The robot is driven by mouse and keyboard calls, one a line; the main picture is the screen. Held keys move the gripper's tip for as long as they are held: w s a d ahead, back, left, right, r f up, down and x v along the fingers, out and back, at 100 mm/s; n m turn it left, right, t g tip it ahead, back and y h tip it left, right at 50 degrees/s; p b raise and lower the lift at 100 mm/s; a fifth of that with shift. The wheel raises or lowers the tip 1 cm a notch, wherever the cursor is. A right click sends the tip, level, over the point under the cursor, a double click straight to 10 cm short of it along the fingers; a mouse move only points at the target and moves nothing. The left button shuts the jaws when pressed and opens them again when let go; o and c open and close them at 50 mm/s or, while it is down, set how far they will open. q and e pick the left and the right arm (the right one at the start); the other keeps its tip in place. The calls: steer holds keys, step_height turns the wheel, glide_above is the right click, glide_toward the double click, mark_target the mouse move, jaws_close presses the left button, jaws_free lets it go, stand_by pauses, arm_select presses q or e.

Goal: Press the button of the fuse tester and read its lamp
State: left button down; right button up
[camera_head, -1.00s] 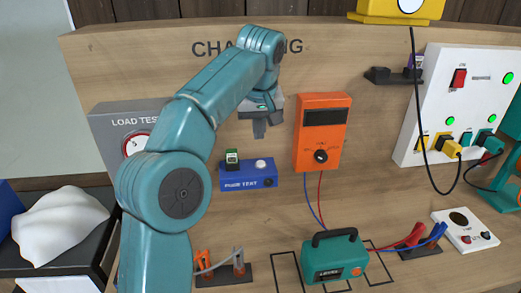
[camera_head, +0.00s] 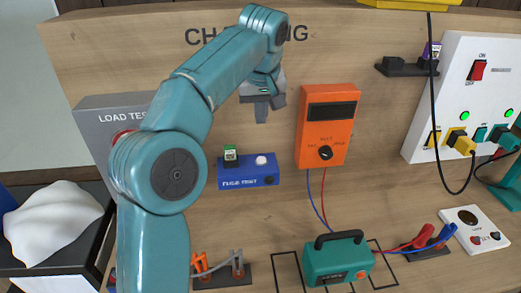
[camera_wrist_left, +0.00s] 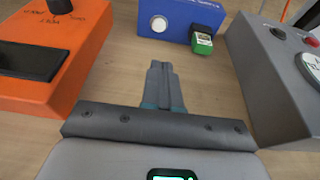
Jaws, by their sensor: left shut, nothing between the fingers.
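The fuse tester is a small blue box (camera_head: 250,180) marked FUSE TEST on the wooden board; it also shows at the top of the left wrist view (camera_wrist_left: 180,18). On top sit a green fuse with a white label (camera_head: 231,154) and a round white button or lamp (camera_head: 261,160); which of the two it is I cannot tell. A dark round spot (camera_head: 269,181) is on its front right. My left gripper (camera_head: 262,115) is shut and empty, above the tester and apart from it. In the wrist view its closed fingers (camera_wrist_left: 163,85) point towards the box. My right gripper is not in view.
An orange multimeter (camera_head: 312,150) hangs right of the tester, and a grey load tester (camera_head: 95,125) stands to the left, partly behind my arm. Below are a teal battery (camera_head: 338,262) and red and blue clamps (camera_head: 430,240). Bare board lies between tester and battery.

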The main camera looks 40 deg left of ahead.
arm_select(q)
steer(key=b, duration=0.1)
glide_toward(260, 159)
steer(key=x, duration=0.5)
steer(key=shift+w+a, duration=0.15)
steer(key=shift+f, duration=0.75)
